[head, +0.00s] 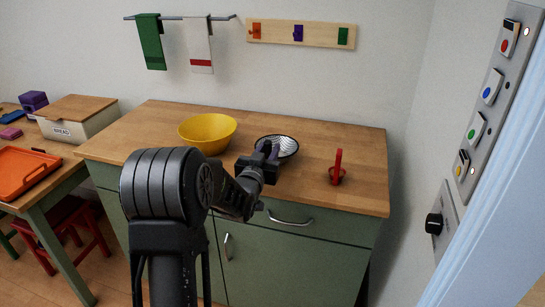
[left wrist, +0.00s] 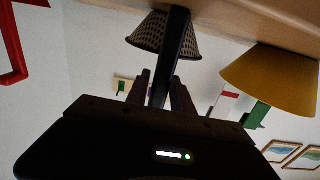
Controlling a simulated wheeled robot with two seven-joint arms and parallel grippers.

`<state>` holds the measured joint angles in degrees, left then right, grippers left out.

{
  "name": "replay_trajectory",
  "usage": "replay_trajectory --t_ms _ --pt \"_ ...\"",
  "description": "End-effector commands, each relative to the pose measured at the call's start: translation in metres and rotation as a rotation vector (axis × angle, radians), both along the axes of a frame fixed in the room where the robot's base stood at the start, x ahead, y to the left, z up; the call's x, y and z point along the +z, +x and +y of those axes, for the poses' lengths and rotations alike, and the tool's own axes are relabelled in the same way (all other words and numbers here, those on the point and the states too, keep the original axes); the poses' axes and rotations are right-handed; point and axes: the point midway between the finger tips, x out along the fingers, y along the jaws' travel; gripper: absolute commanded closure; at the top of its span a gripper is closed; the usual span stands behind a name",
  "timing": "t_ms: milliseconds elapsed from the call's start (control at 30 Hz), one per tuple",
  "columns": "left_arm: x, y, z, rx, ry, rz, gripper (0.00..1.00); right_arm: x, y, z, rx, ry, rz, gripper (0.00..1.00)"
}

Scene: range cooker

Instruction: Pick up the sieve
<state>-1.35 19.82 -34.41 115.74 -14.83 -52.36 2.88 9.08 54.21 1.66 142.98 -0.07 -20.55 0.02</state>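The sieve (head: 284,145), a dark perforated bowl with a pale inside and dark rim, is on the wooden counter right of the yellow bowl. In the left wrist view, which is upside down, the sieve (left wrist: 148,32) shows with its dark handle running between my fingers. My left gripper (head: 270,153) is at the handle on the near side of the sieve. In the wrist view the fingers of my left gripper (left wrist: 162,82) lie close against both sides of the handle and appear shut on it. Whether the sieve touches the counter is unclear. My right gripper is not in view.
The yellow bowl (head: 207,132) stands close left of the sieve. A red upright object (head: 338,169) stands to the right. The counter (head: 150,120) is clear at left. A bread box (head: 78,117) and orange tray (head: 24,172) are further left. Towels hang on the wall behind.

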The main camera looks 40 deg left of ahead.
Motion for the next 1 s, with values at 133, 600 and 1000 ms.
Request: replay_trajectory --t_ms 133,600,1000 --pt "0.000 0.000 0.000 0.000 0.000 0.000 0.85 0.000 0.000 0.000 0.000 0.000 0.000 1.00" --pt "0.000 0.000 0.000 0.000 0.000 0.000 1.00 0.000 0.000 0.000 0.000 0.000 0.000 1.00" --pt "0.011 0.000 0.000 0.000 -0.001 -0.004 1.00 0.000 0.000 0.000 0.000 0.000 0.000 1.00"
